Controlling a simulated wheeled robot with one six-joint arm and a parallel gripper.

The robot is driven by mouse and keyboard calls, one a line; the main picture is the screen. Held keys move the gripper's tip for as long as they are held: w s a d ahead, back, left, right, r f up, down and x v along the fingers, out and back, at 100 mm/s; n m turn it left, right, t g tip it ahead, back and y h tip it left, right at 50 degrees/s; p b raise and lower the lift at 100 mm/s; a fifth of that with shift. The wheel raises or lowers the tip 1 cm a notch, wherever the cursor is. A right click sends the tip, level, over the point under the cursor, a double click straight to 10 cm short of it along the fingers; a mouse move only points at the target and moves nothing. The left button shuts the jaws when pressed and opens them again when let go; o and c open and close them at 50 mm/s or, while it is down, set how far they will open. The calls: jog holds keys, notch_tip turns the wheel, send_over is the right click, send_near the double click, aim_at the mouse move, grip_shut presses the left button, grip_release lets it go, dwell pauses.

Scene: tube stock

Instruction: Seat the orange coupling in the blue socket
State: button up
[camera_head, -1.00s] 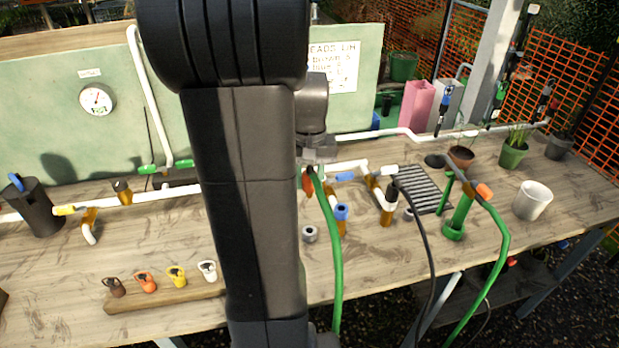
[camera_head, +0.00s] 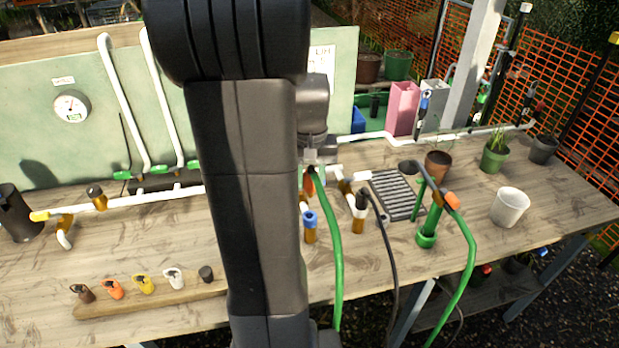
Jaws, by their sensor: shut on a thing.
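My gripper (camera_head: 317,160) is mostly hidden behind my arm, above the bench. It is shut on an orange piece (camera_head: 308,184), which appears to be the orange coupling, with a green hose (camera_head: 335,255) hanging from it. The coupling shows only as a small sliver beside my arm. A blue socket (camera_head: 310,219) tops a brass fitting just below the held piece in the picture; whether they touch cannot be told, but a gap shows between them. Another orange hose end (camera_head: 452,200) sits at a green stand (camera_head: 428,236) on the right.
A brass fitting with a black hose (camera_head: 359,206) stands right of the blue socket. A dark grille (camera_head: 395,196), a brown pot (camera_head: 437,165) and a white pot (camera_head: 509,207) are further right. A wooden rack (camera_head: 150,300) with colored caps lies at front left.

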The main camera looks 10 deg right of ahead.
aim_at(310, 189)
jog(key=shift+d+f, duration=0.15)
jog(key=shift+d, duration=0.1)
jog(key=shift+a+f+b, duration=0.45)
jog(key=shift+b, duration=0.15)
notch_tip(310, 189, down, 2)
jog(key=shift+d+f+b, duration=0.1)
jog(key=shift+f+b, duration=0.1)
jog(key=shift+b, duration=0.75)
jog(key=shift+f+b, duration=0.85)
jog(key=shift+f, duration=0.25)
jog(key=shift+f+b, duration=1.15)
jog(key=shift+f, duration=0.8)
jog(key=o, duration=1.1)
jog(key=shift+c, duration=0.2)
notch_tip(310, 189, up, 14)
jog(key=shift+f, duration=0.1)
